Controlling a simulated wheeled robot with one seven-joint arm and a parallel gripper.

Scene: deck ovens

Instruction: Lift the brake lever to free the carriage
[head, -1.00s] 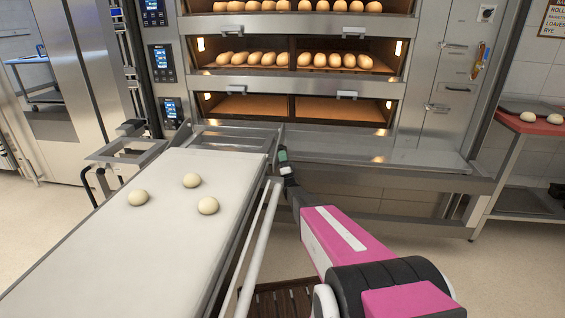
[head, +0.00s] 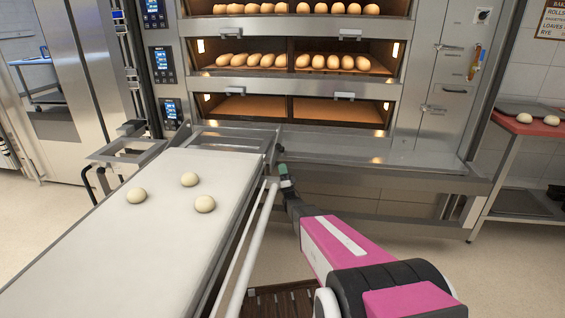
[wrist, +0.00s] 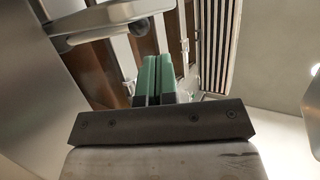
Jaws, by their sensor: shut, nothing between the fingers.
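The carriage is a long loader with a white belt (head: 125,235), standing in front of the deck ovens. My gripper (head: 283,171) is just beyond the carriage's right side, near its oven end. In the wrist view my green fingers (wrist: 154,80) are together, with nothing between them. A grey metal bar with a rounded end (wrist: 100,22) lies above and left of the fingers in that picture, apart from them; I cannot tell whether it is the brake lever. I cannot make out the lever for certain in the head view.
Pale rails (head: 254,235) run along the carriage's right side, close to my arm. Several dough pieces (head: 189,180) lie on the belt. The steel oven ledge (head: 370,172) is just beyond my gripper. A red-topped table (head: 530,126) stands at right. The floor right of my arm is clear.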

